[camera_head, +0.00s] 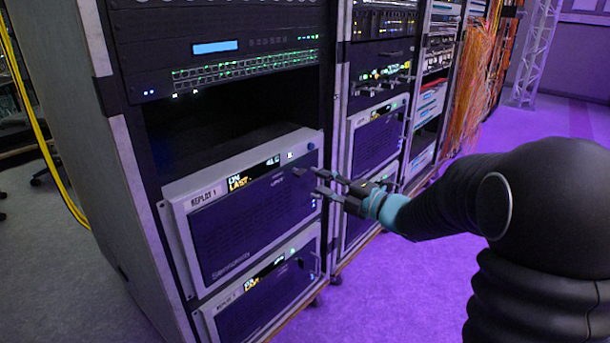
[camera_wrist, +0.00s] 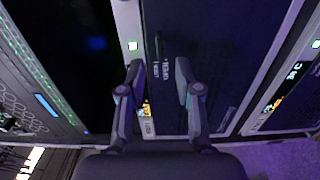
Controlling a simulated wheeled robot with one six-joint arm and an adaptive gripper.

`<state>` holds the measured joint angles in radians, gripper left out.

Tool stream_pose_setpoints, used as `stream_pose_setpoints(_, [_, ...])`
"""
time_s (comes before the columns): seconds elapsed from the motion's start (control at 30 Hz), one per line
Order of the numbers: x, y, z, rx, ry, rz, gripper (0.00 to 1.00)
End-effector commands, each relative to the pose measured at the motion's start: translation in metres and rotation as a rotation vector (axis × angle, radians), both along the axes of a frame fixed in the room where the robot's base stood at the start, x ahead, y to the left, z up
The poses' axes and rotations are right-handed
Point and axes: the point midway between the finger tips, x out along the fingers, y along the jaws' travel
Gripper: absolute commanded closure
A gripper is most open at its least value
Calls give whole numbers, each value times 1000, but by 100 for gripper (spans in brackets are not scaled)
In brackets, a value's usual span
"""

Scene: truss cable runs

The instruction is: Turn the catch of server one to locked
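Server one, labelled REPLOT 1 (camera_head: 205,197), is the upper of two wide purple-fronted units in the near rack. Its dark front panel (camera_wrist: 208,30) fills the middle of the wrist view. A small dark elongated catch (camera_wrist: 159,45) lies on that panel beside small white lettering, too small to read surely. It runs roughly up and down in the wrist picture. My gripper (camera_head: 309,181) is at the right side of server one's front. In the wrist view my gripper (camera_wrist: 160,78) is open, its fingers apart with nothing between them, and the catch shows just beyond the tips. Contact is not visible.
A second similar server (camera_head: 262,296) sits directly below. An empty dark rack bay (camera_head: 235,122) is above, under a switch with green lights (camera_head: 245,67). A neighbouring rack (camera_head: 375,140) stands to the right. Purple floor (camera_head: 400,280) is clear in front.

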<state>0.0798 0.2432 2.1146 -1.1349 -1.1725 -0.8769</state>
Motion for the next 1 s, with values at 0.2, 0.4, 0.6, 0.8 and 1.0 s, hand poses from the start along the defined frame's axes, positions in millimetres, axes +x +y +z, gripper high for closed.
stream_pose_setpoints(0.2, [23, 31, -1, 0, 1, 2, 66])
stream_pose_setpoints(0.4, [36, 47, 0, 0, 0, 0, 66])
stream_pose_setpoints(0.6, [40, 51, 0, 1, 1, -1, 66])
stream_pose_setpoints(0.8, [40, 51, 0, 1, 1, -1, 66])
stream_pose_setpoints(1.0, [40, 51, 0, 1, 1, -1, 100])
